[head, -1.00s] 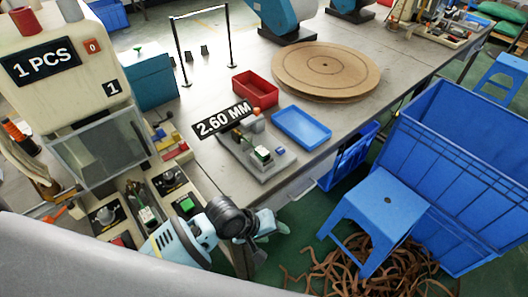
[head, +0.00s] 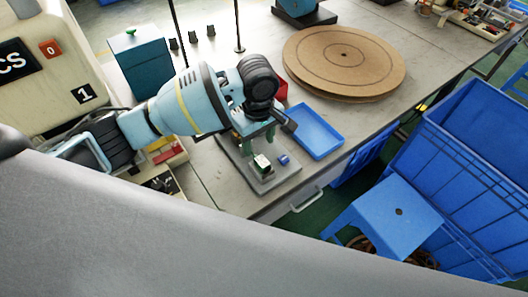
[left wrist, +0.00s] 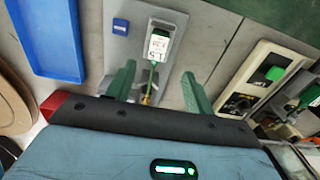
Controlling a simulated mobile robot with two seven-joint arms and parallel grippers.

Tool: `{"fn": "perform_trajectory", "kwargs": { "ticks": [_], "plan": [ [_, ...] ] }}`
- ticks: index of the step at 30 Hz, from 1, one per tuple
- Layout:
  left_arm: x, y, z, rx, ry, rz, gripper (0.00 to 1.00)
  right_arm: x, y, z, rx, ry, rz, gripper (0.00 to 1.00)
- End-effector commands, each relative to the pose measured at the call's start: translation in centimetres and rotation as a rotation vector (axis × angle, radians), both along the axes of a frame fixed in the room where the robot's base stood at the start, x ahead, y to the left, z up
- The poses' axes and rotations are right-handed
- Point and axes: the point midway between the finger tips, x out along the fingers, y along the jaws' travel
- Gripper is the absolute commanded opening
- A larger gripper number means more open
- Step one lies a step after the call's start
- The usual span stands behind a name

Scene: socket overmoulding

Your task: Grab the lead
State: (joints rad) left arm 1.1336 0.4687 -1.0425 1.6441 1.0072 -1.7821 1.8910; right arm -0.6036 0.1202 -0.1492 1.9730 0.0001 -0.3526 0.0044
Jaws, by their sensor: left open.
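The lead (left wrist: 150,84) is a thin green and yellowish strand in the left wrist view. It runs from a white and green block with a small display (left wrist: 158,44) down toward my gripper. My left gripper (left wrist: 158,86) is open, with one green finger on each side of the lead and apart from it. In the head view my left gripper (head: 255,130) points down over the grey fixture plate (head: 276,182), just behind the block (head: 262,162). The lead cannot be made out there. My right gripper is out of view.
A small blue block (head: 283,160) sits on the plate. A blue tray (head: 317,132) lies just right of my gripper, and round brown discs (head: 345,62) lie behind it. A teal box (head: 140,65) stands at the left. A blue stool (head: 392,215) and large blue bin stand off the table.

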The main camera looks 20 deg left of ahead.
Motion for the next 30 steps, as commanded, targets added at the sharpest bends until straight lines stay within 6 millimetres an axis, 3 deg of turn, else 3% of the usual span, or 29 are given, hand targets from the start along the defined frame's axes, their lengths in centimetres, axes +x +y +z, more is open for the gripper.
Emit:
{"fn": "perform_trajectory", "kwargs": {
  "ticks": [5, 10, 16, 24, 30],
  "plan": [
    [0.0, 0.0, -0.9, 0.000, 0.004, -0.001, 0.53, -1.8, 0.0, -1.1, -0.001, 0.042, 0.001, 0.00],
    [0.0, 0.0, -2.6, -0.001, 0.003, -0.002, 0.53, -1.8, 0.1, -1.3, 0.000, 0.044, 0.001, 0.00],
    [0.1, -0.1, -3.1, -0.001, 0.001, -0.002, 0.53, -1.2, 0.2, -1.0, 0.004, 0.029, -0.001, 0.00],
    [0.5, -0.2, -6.8, 0.000, 0.004, -0.002, 0.53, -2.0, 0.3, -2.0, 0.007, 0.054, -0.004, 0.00],
    [0.6, -0.2, -7.9, 0.000, -0.002, -0.003, 0.53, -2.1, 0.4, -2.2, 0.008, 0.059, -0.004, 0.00]
  ]
}}
